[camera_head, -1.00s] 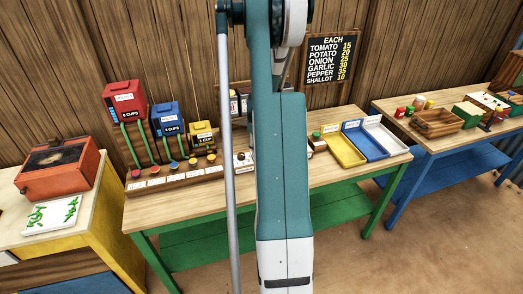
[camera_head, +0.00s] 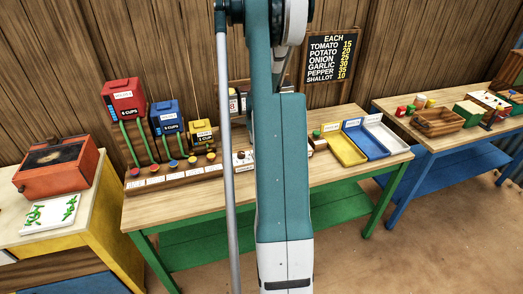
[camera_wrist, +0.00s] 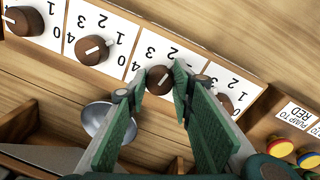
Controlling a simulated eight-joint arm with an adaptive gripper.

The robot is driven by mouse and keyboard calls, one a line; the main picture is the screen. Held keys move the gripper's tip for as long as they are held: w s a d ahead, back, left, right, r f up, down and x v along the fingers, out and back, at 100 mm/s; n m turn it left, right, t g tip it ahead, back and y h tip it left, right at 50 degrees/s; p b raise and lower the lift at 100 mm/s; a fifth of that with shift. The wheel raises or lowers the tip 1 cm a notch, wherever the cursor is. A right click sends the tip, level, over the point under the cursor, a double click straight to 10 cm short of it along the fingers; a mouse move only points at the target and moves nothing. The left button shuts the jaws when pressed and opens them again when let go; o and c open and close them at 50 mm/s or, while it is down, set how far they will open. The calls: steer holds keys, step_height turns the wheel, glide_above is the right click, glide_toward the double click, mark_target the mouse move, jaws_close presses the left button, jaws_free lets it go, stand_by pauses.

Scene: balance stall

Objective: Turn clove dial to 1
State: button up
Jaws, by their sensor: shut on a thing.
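In the wrist view a row of round brown dials sits on a white panel with numbers 0 to 4, upside down here. My gripper (camera_wrist: 160,80) is shut on one brown dial (camera_wrist: 159,79), a green finger on each side of it. Its white mark points to the upper right, past the 2, roughly toward where the right finger covers the panel. No name label is legible, so I cannot tell from the picture that it is the clove dial. In the head view my arm hides the gripper and most of the dials; a white panel edge (camera_head: 243,160) shows beside it.
Two other dials (camera_wrist: 95,50) (camera_wrist: 26,20) stand left of the held one, and another (camera_wrist: 225,103) close right behind the finger. A metal bowl (camera_wrist: 108,122) lies below the left finger. Coloured buttons (camera_wrist: 280,146) sit at the right. Yellow (camera_head: 345,162) and blue trays (camera_head: 367,155) stand farther right.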

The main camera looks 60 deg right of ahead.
steer(key=m+b, duration=0.2)
steer(key=m, duration=0.2)
steer(key=shift+f, duration=0.1)
steer(key=shift+w+m+b, duration=0.1)
steer(key=shift+m+b, duration=0.45)
steer(key=shift+m, duration=0.85)
steer(key=shift+y, duration=0.3)
steer(key=o, duration=0.9)
steer(key=shift+w+a+r, duration=0.1)
steer(key=shift+w+r, duration=0.05)
steer(key=shift+r, duration=1.9)
steer(key=shift+w+a+r, duration=0.1)
steer(key=shift+r, duration=1.9)
steer(key=shift+w+a+r, duration=0.1)
steer(key=shift+w+r, duration=0.05)
steer(key=shift+r, duration=1.9)
